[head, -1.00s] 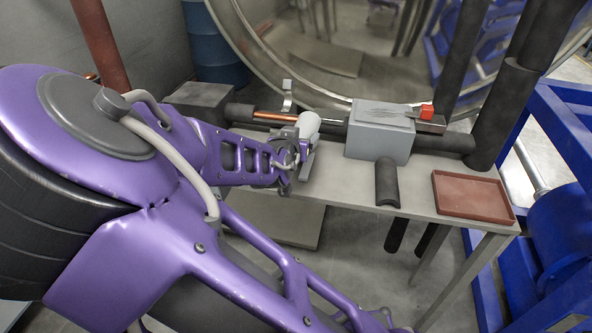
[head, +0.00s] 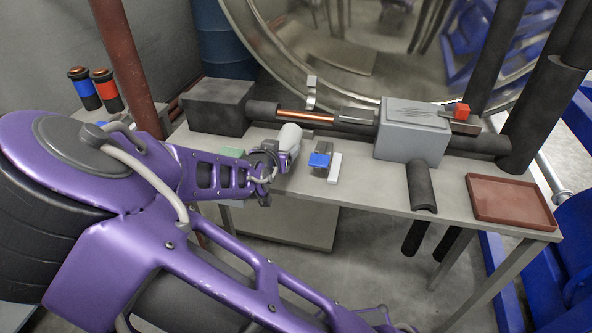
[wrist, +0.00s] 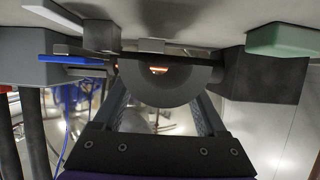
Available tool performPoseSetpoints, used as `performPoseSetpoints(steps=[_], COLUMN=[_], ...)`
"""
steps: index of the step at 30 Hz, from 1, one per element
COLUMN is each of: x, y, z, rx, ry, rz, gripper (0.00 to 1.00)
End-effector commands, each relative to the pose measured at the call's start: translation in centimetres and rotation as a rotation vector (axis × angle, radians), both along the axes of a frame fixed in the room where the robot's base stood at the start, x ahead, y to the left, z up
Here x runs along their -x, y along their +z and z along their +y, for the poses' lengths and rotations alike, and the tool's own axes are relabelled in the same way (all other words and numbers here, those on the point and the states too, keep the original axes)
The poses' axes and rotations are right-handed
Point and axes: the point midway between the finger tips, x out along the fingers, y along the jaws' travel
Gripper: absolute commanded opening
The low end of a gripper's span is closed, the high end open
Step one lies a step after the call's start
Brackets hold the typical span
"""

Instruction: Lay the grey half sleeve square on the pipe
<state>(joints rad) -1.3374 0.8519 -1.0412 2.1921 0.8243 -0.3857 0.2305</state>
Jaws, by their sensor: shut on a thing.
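My gripper (head: 272,160) is shut on a light grey half sleeve (head: 289,138), just in front of the pipe. In the wrist view my gripper (wrist: 160,105) has a finger on each side of the sleeve (wrist: 160,88), whose half-round end faces the camera and looks dark. The bare copper pipe (head: 305,117) runs behind it between dark lagging; a glint of the copper pipe (wrist: 159,70) shows through the sleeve's hollow. The sleeve looks apart from the pipe in the head view. The exact gap and how square it sits cannot be told.
A grey hooked bracket (head: 311,93) stands behind the pipe. A blue-topped block (head: 320,161) and a white block (head: 335,167) stand right of my gripper. A large grey box (head: 412,130), a dark half shell (head: 421,187) and an empty red-brown tray (head: 512,216) are further right.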

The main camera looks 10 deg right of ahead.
Motion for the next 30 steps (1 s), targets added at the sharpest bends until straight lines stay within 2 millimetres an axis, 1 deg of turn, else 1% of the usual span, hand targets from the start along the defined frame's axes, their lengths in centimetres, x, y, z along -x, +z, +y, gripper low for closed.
performPoseSetpoints(steps=[1, 8, 13, 15, 21, 25, 26, 27, 30], x=[0.0, 0.0, 0.0, 0.0, 0.0, 0.0, 0.0, 0.0, 0.0], y=[-1.0, -2.8, -5.2, -5.6, -5.5, -5.9, -5.9, -5.8, -5.8], z=[0.0, 0.0, -0.1, 0.0, 0.0, 0.0, 0.0, 0.0, 0.0], rx=[0.002, 0.002, 0.001, 0.000, -0.001, -0.001, -0.001, -0.001, -0.001], ry=[0.000, 0.001, -0.001, 0.000, 0.001, 0.001, 0.001, 0.001, 0.001], rz=[0.002, 0.001, 0.000, -0.001, -0.001, 0.000, 0.000, 0.000, 0.000], gripper=[0.21, 0.21, 0.21, 0.21, 0.21, 0.21, 0.76, 0.84, 1.00])
